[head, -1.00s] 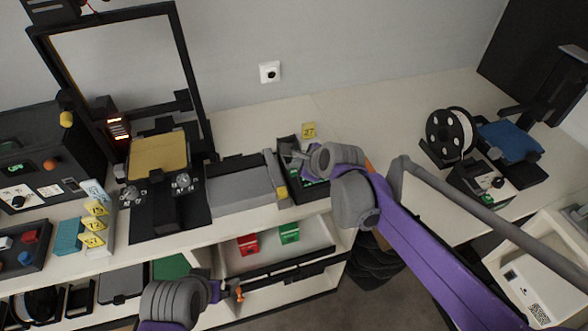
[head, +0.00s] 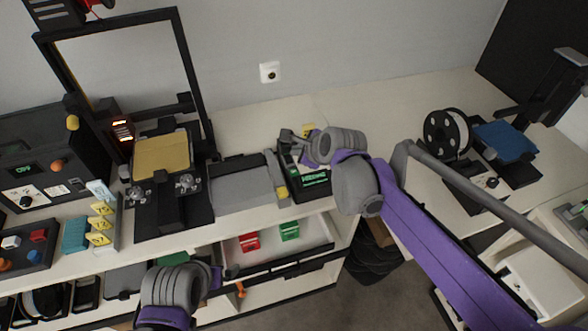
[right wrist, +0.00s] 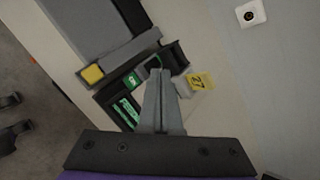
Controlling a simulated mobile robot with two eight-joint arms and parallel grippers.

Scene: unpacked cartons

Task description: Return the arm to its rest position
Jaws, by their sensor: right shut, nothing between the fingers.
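My right arm reaches in from the lower right in the head view. Its grey gripper (head: 289,137) is over the back of a small dark bin (head: 311,196) on the counter. In the right wrist view the gripper's fingers (right wrist: 158,73) are together with nothing between them, over the bin (right wrist: 172,54). Items with green faces (right wrist: 127,110) lie in the bin. My left arm's grey joint shows at the bottom of the head view, in front of the shelf. Its fingers cannot be made out.
A grey box (head: 241,186) stands left of the bin, and a printer with a gold plate (head: 161,155) further left. A yellow tag marked 27 (right wrist: 200,81) is beside the bin. A filament spool (head: 447,133) stands to the right.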

